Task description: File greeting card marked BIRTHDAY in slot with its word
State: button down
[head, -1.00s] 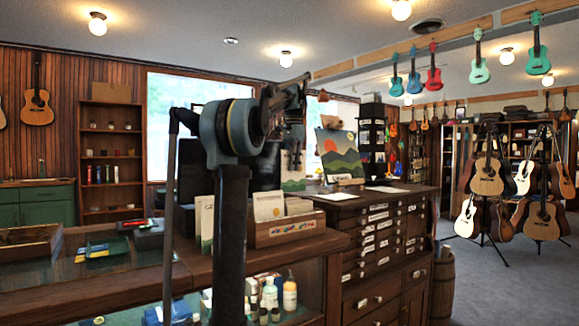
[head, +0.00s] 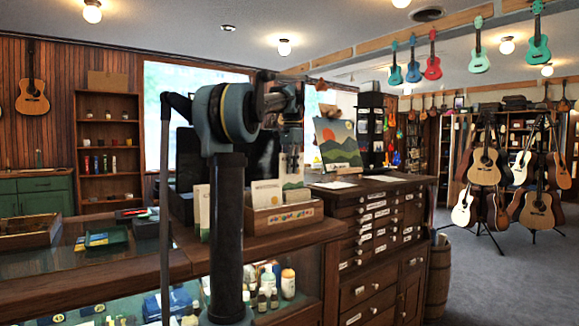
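My gripper (head: 291,142) is small and dark at the end of my arm, above a wooden card box on the counter; its finger opening is not clear. The card box (head: 285,217) has a decorated front label. A cream card (head: 266,193) stands in it, with other card edges to its right. A pale card with green hills (head: 294,180) shows just below my gripper; I cannot tell whether it is held or stands behind. Another pale card (head: 202,208) stands left of the box, partly behind my arm. No word, BIRTHDAY included, is readable on any card or slot.
The glass-topped counter (head: 115,262) holds a wooden tray (head: 30,231) and small packets. Bottles (head: 287,283) stand on the shelf under it. A drawer cabinet (head: 372,230) with a landscape picture (head: 337,143) is at right. Guitars on stands and open carpet lie further right.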

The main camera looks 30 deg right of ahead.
aim_at(291, 185)
jog(key=shift+f, duration=3.85)
jog(key=c, duration=1.7)
grip_release()
jog(key=shift+r, duration=0.1)
notch_tip(291, 185, up, 12)
jog(key=shift+f, duration=0.15)
jog(key=shift+s, duration=0.1)
